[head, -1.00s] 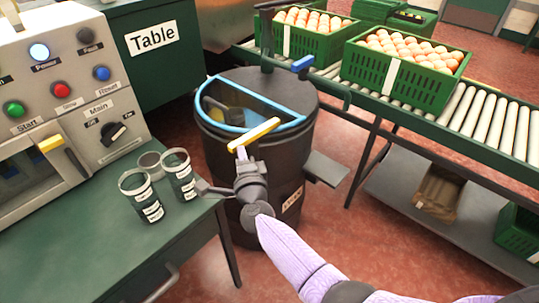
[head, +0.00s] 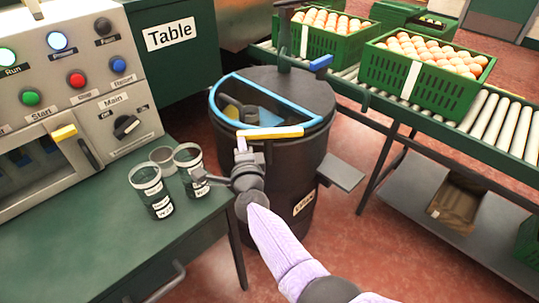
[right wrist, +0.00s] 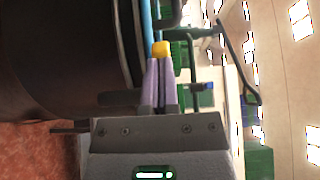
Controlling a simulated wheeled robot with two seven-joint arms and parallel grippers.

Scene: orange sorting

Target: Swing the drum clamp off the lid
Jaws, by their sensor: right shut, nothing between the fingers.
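The dark drum (head: 285,170) stands on the floor beyond the green bench. Its grey lid (head: 300,88) has a half-round opening edged in blue (head: 232,82). A yellow bar (head: 275,132), apparently the clamp's handle, lies across the drum's near rim. My right gripper (head: 241,145) is shut and empty, with its fingertips at the bar's left end. In the right wrist view the closed lilac fingers (right wrist: 160,85) point at the bar's yellow end (right wrist: 160,48); whether they touch cannot be told. My left gripper is out of view.
Jars (head: 152,190) stand on the bench (head: 110,240) left of my right gripper, by the control machine (head: 60,75). A roller conveyor (head: 485,110) with green crates (head: 410,85) of round produce runs behind. A grey plate (head: 341,174) juts from the drum's right side.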

